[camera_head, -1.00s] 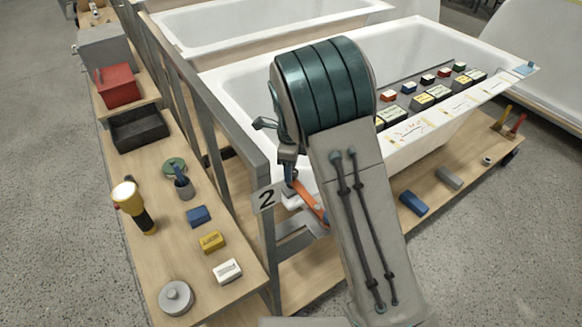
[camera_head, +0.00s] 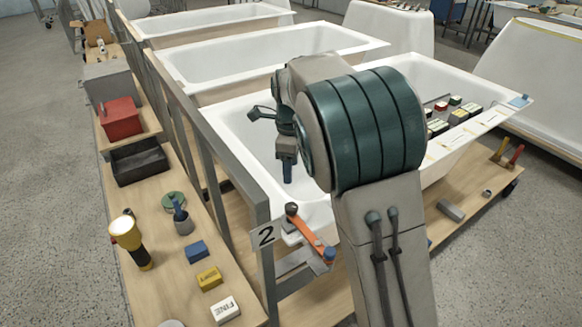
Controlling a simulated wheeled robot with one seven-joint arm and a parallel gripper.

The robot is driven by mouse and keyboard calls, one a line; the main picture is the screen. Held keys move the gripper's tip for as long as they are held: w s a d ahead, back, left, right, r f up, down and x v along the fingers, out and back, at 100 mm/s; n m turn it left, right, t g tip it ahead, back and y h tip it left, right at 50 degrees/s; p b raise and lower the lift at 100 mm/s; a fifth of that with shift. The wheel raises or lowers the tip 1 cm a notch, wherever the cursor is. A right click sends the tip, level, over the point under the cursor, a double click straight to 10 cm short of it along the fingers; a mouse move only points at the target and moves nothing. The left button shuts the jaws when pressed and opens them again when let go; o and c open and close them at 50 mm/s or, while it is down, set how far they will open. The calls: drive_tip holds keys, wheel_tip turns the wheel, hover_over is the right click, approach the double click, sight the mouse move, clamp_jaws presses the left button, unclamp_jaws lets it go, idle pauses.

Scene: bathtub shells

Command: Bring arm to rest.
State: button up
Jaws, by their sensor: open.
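My gripper (camera_head: 287,170) hangs down over the inside of the nearest white bathtub shell (camera_head: 240,130), to the left of my arm's large green-banded joint. Its fingers look small and dark here, and they hold nothing that I can see. An orange-handled tool (camera_head: 308,232) lies on the grey bracket (camera_head: 300,262) by the post with the number 2 sign (camera_head: 265,235). It is below my gripper in the picture and apart from it. My arm hides part of the tub and its board of small blocks.
A wooden side shelf (camera_head: 165,285) on the left holds a flashlight (camera_head: 128,235), a black tray (camera_head: 138,160), a red box (camera_head: 120,118) and small blocks. Grey rails (camera_head: 200,130) run between shelf and tubs. More tubs (camera_head: 270,52) stand behind.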

drive_tip(key=s+d+r+n+t+y, duration=0.1)
drive_tip(key=s+d+r+n, duration=0.3)
drive_tip(key=s+d+n, duration=0.6)
drive_tip(key=s+d+n+t, duration=0.1)
drive_tip(key=s+d+n, duration=0.2)
drive_tip(key=s+n, duration=0.2)
drive_tip(key=s+d+f+n+t+h, duration=0.1)
drive_tip(key=s+n, duration=0.4)
drive_tip(key=s, duration=0.5)
drive_tip(key=shift+s+d+f, duration=0.3)
drive_tip(key=shift+s+d, duration=0.05)
drive_tip(key=shift+d, duration=0.55)
